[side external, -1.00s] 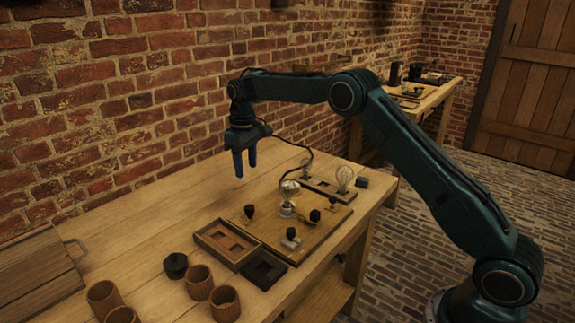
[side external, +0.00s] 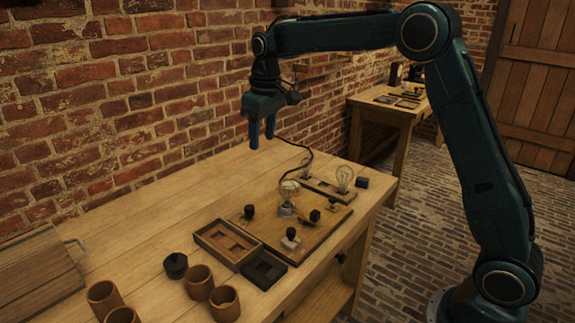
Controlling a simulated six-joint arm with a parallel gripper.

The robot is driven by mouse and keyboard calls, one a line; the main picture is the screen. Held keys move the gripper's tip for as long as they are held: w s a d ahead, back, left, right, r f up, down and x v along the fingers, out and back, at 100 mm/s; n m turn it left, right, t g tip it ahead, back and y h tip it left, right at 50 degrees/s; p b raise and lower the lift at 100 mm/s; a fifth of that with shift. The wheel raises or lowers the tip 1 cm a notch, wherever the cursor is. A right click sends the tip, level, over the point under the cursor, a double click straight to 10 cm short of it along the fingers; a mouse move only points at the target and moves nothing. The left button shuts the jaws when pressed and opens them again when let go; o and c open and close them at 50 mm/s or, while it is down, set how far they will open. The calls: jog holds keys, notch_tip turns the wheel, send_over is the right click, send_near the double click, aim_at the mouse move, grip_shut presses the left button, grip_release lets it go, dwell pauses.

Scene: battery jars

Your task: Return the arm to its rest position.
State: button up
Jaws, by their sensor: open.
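My gripper (side external: 262,138) hangs above the back part of the wooden workbench (side external: 150,220), in front of the brick wall. Its two blue fingers point down, a little apart, with nothing between them. My arm is raised and arches from the right over the bench. A wooden board (side external: 310,235) with a glass jar (side external: 288,196) and several dark knobs lies on the bench, below and to the right of the gripper. The gripper is clear of everything on the bench.
Several brown cups (side external: 198,282) and a dark lidded pot (side external: 175,265) stand at the front. A wooden tray (side external: 226,244) and a black tray (side external: 264,270) lie beside the board. A bulb (side external: 344,178) stands behind it. A wooden case (side external: 38,275) lies at left. The back left of the bench is clear.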

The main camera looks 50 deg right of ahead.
jog(key=s+a+r+m+t, duration=0.1)
jog(key=s+r, duration=0.3)
jog(key=s, duration=0.5)
jog(key=s+a+r+t, duration=0.1)
jog(key=s+r, duration=0.2)
jog(key=s, duration=0.7)
jog(key=s+f+t, duration=0.1)
jog(key=s+f, duration=0.1)
jog(key=s, duration=0.6)
jog(key=s+f+t, duration=0.1)
jog(key=s+f, duration=0.2)
jog(key=s, duration=0.5)
jog(key=shift+s+a+f+m, duration=0.15)
jog(key=shift+a+f+m, duration=0.05)
jog(key=shift+a+m, duration=0.2)
